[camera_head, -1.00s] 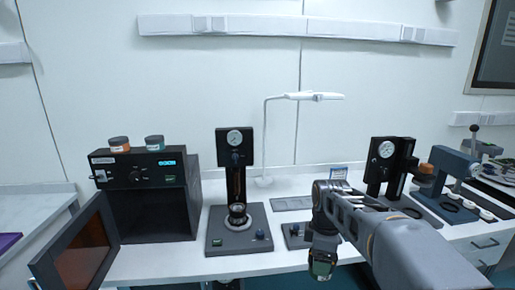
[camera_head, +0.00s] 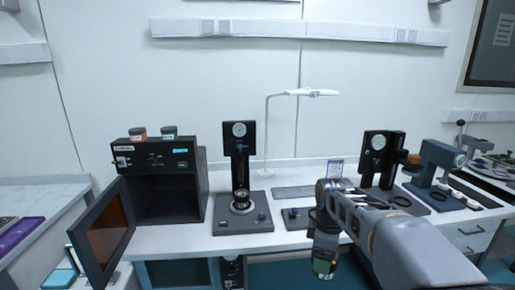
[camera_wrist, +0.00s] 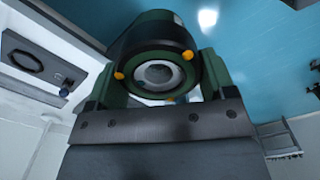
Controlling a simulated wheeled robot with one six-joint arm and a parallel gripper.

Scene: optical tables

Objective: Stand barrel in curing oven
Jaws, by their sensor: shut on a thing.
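My gripper (camera_head: 324,268) hangs low in front of the bench in the head view, right of the curing oven. In the wrist view my gripper (camera_wrist: 160,105) is shut on a dark, round barrel (camera_wrist: 155,55) with a ringed opening and small orange-yellow knobs. In the head view the barrel is hard to separate from the gripper. The curing oven (camera_head: 202,207) is a black box at the left end of the bench. Its door (camera_head: 100,228), with an amber window, stands open to the left, and the dark cavity looks empty.
Two jars (camera_head: 138,134) sit on top of the oven. A purple tray (camera_head: 20,232) lies at far left.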

